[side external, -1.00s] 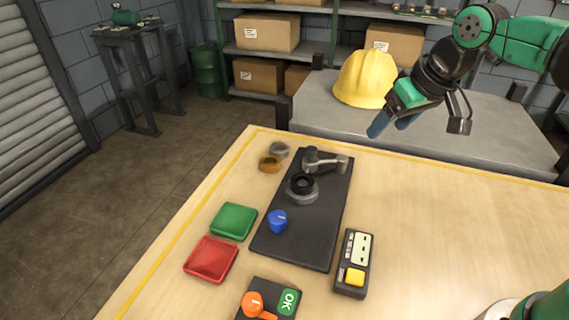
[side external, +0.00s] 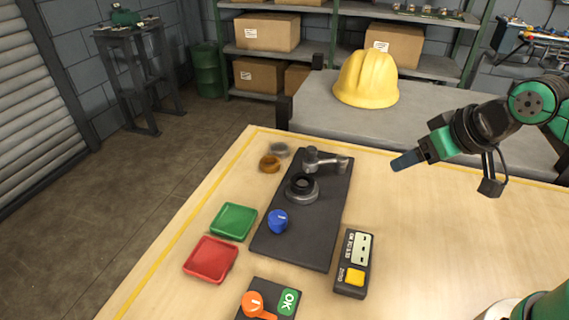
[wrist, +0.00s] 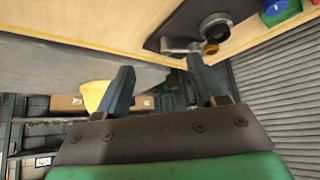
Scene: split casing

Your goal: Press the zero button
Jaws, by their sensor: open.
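A dark handheld gauge (side external: 343,290) lies on the right part of the wooden table in the side view. It has a pale display (side external: 360,248) and a raised yellow button (side external: 355,277) near its lower end, with small white lettering beside it that seems to read ZERO. My gripper (side external: 405,161) is in the air above the far part of the table, well away from the gauge, with its blue fingers pointing left. In the wrist view my gripper (wrist: 160,70) has its two fingers apart with nothing between them. The gauge does not show in the wrist view.
A black base plate (side external: 300,235) carries a clamp arm (side external: 325,160), a round grey part (side external: 302,189) and a blue knob (side external: 278,221). Green (side external: 233,221) and red (side external: 211,259) trays lie left. An OK button (side external: 289,301) and orange lever (side external: 254,304) are in front. The right tabletop is clear.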

